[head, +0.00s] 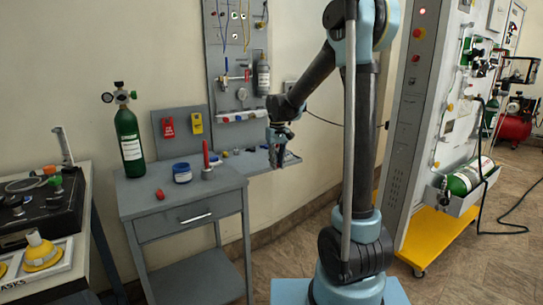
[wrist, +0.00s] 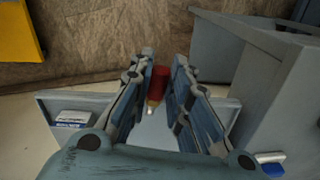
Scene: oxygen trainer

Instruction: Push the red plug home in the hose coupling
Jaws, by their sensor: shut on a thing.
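A red cylinder with a brass-coloured end, which looks like the red plug (wrist: 159,82), sits between the fingers of my gripper (wrist: 164,60) in the wrist view. The fingers are shut on it. In the head view my gripper (head: 281,157) is low over the right end of the narrow grey shelf (head: 258,168) by the wall. The plug is too small to make out there. I cannot pick out the hose coupling with certainty in either view, nor tell whether the plug touches it.
A grey side table (head: 150,210) holds a green cylinder (head: 130,143), a blue round tin (head: 182,173), an upright red rod (head: 206,155) and a small red piece (head: 160,194). A grey tool panel (head: 238,70) rises behind the shelf. A yellow-based cabinet (head: 440,235) stands right.

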